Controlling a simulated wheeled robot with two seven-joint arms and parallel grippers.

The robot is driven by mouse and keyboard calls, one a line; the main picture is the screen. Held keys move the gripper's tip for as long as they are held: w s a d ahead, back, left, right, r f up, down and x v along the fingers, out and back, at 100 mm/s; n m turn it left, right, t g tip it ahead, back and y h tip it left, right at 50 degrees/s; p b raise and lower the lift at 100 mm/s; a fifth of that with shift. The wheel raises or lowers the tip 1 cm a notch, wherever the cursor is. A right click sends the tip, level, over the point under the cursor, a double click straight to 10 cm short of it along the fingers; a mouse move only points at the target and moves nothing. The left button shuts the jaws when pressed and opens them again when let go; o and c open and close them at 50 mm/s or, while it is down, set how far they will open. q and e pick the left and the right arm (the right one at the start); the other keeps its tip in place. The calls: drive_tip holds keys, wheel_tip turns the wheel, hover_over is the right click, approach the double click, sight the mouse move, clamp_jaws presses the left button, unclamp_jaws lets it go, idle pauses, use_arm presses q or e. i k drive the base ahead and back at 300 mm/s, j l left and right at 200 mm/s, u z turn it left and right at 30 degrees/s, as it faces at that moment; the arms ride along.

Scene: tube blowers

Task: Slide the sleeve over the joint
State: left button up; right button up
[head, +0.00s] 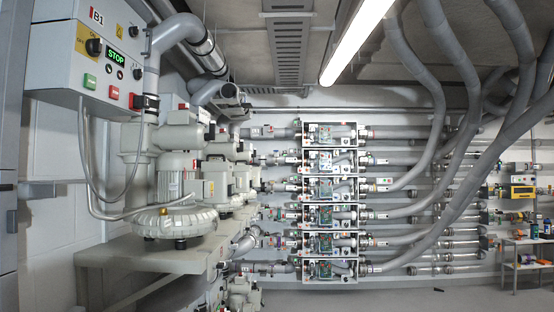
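Neither of my grippers shows in the head view. Several rows of grey tubes (410,133) run along the back wall, with collar-like joints (369,133) where they meet a stack of open-fronted boxes (330,144). More couplings (292,185) sit on the left side of the boxes. The pieces are small at this distance. I cannot tell which one is the sleeve or which joint it belongs to, or whether any sleeve covers a joint.
A grey blower (175,222) sits on a shelf (135,252) at the left, below a control box (65,45) with a green STOP display (116,55). Thick hoses (440,95) curve down at the right. A small table (525,241) stands far right.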

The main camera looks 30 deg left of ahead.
sight(276, 157)
drive_tip(key=i+j+u, duration=0.3)
drive_tip(key=i, duration=0.25)
drive_tip(key=i+u, duration=0.25)
drive_tip(key=i, duration=0.3)
drive_tip(key=i+u, duration=0.1)
drive_tip(key=i, duration=5.6)
drive_tip(key=i+u, duration=0.15)
drive_tip(key=i, duration=0.4)
drive_tip(key=i+l+u, duration=0.15)
drive_tip(key=i, duration=0.35)
drive_tip(key=i+l+u, duration=0.15)
drive_tip(key=i, duration=0.35)
